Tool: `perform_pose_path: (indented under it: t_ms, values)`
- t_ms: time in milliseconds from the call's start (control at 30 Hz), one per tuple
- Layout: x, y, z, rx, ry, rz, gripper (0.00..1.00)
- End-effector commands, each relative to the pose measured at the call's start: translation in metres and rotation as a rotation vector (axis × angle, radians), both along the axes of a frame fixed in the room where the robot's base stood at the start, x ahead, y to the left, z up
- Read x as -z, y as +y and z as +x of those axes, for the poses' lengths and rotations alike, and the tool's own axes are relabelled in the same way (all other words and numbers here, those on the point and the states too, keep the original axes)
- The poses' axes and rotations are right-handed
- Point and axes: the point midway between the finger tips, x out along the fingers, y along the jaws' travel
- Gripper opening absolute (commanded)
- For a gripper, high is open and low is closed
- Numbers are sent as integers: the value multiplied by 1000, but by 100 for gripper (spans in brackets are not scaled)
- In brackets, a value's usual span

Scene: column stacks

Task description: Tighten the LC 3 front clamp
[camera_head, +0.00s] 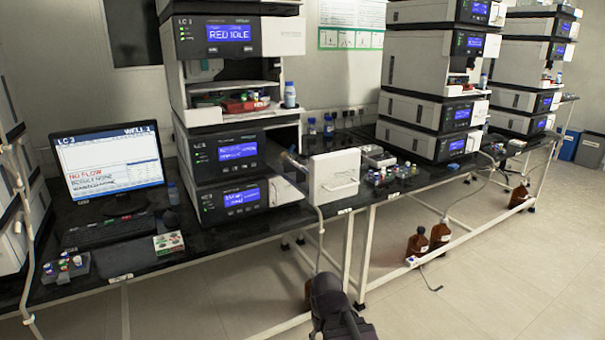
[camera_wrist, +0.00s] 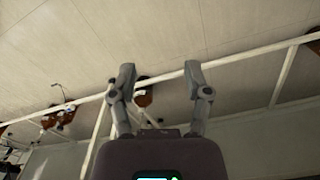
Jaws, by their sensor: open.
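The LC 3 stack (camera_head: 222,160) stands on the dark bench left of centre in the head view. A white door with a handle (camera_head: 334,177) stands open at its right side. A thin light part (camera_head: 294,160) sticks out between the stack and the door; the front clamp itself is too small to make out. My gripper (camera_wrist: 158,75) is open and empty in the wrist view, with its two fingers spread over floor and bench legs. In the head view my dark arm end shows low at the bottom centre, in front of the bench and well below the door.
A monitor (camera_head: 108,168) labelled LC 3 reads NO FLOW. A vial rack (camera_head: 65,268) and keyboard (camera_head: 110,233) sit at left. Small vials (camera_head: 385,174) stand right of the door. Brown bottles (camera_head: 440,234) stand on the floor. White bench legs (camera_head: 367,250) stand near my arm.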

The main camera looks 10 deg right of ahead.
Motion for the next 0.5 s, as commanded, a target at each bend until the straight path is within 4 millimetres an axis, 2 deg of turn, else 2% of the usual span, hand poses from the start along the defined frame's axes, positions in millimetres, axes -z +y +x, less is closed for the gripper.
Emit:
perform_pose_path:
  t_ms: [267,333,500]
  values:
    - [-8,-2,10,34,2,-49,63]
    - [-14,-14,17,61,1,-89,63]
    - [-38,-20,44,174,-21,-243,63]
